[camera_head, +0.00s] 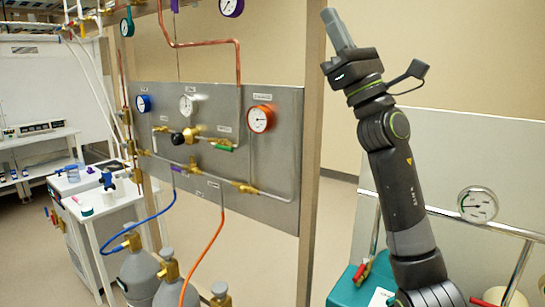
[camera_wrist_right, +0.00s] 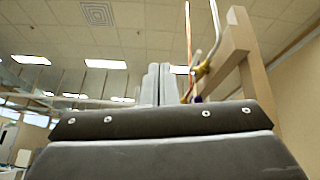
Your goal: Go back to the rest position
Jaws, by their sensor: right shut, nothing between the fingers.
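My right arm rises on the right side of the head view, dark grey with green rings at its joints. My right gripper (camera_head: 338,28) is at its top, pointing up and a little left, with its grey fingers shut and nothing between them. In the right wrist view the gripper (camera_wrist_right: 158,84) shows its two fingers together, upright against the ceiling. The gripper is apart from the frame post beside it. My left gripper is not in the head view.
A metal gauge panel (camera_head: 215,175) hangs on a frame whose post (camera_head: 313,160) stands just left of my right arm. Gas cylinders (camera_head: 140,275) with blue and orange hoses stand below. A teal box (camera_head: 350,285) and a railed gauge (camera_head: 478,205) flank the arm's lower part.

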